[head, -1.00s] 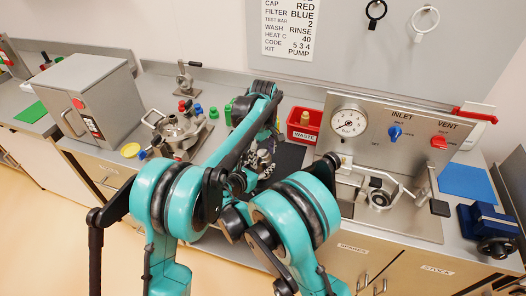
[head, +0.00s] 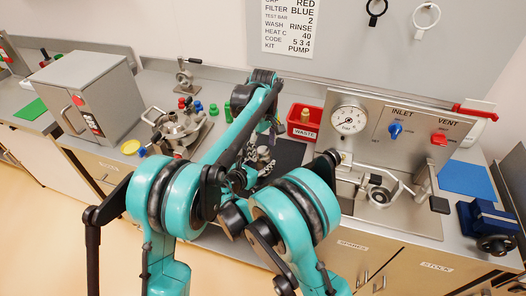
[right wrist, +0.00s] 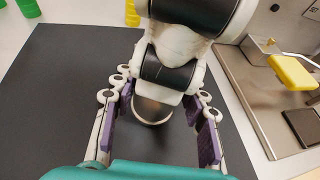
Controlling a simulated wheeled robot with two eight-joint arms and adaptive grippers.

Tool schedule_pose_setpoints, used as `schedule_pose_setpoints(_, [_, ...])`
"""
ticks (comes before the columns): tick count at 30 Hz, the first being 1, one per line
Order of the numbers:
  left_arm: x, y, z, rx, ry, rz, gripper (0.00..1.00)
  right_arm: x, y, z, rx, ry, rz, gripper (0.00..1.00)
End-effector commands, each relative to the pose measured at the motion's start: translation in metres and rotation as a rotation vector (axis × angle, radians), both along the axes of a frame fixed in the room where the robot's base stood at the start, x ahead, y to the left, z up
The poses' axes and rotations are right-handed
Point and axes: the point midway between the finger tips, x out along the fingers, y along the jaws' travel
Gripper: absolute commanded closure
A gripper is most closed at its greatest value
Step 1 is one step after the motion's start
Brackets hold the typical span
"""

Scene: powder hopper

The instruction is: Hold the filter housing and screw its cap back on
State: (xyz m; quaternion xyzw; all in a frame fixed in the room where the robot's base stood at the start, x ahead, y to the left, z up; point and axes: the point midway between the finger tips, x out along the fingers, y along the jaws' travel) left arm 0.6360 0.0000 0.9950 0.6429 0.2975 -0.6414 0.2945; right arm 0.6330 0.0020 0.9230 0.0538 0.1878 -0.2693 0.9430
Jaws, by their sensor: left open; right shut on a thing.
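The filter housing and cap are not clearly visible in the head view, where my arms cover the work spot. In the head view, metal gripper fingers (head: 262,158) show over the black mat (head: 290,153). My left gripper is open there, close to the right one and partly hidden.
A red waste bin (head: 303,131) stands behind the mat. A steel vessel (head: 178,128) and several small coloured caps are at left. A gauge panel (head: 385,135) with a steel fixture is at right. A blue vise (head: 488,222) stands at far right.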

Motion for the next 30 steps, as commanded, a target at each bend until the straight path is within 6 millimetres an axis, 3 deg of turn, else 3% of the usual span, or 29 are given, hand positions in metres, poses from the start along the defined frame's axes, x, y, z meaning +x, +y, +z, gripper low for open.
schedule_pose_setpoints(6, [0.0,0.0,0.022,0.0,0.0,0.0,0.26,0.0,0.0,0.0,0.001,0.0,0.0,1.0])
schedule_pose_setpoints(14, [0.0,0.0,0.023,0.0,0.0,0.0,0.26,0.0,0.0,0.0,0.001,0.0,0.0,1.0])
schedule_pose_setpoints(17, [0.0,0.0,0.023,0.0,0.0,0.0,0.02,0.0,0.0,0.0,0.001,0.0,0.0,1.0])
schedule_pose_setpoints(30, [0.0,0.0,0.03,0.0,0.0,0.0,0.02,0.0,0.0,0.0,0.001,0.0,0.0,1.0])
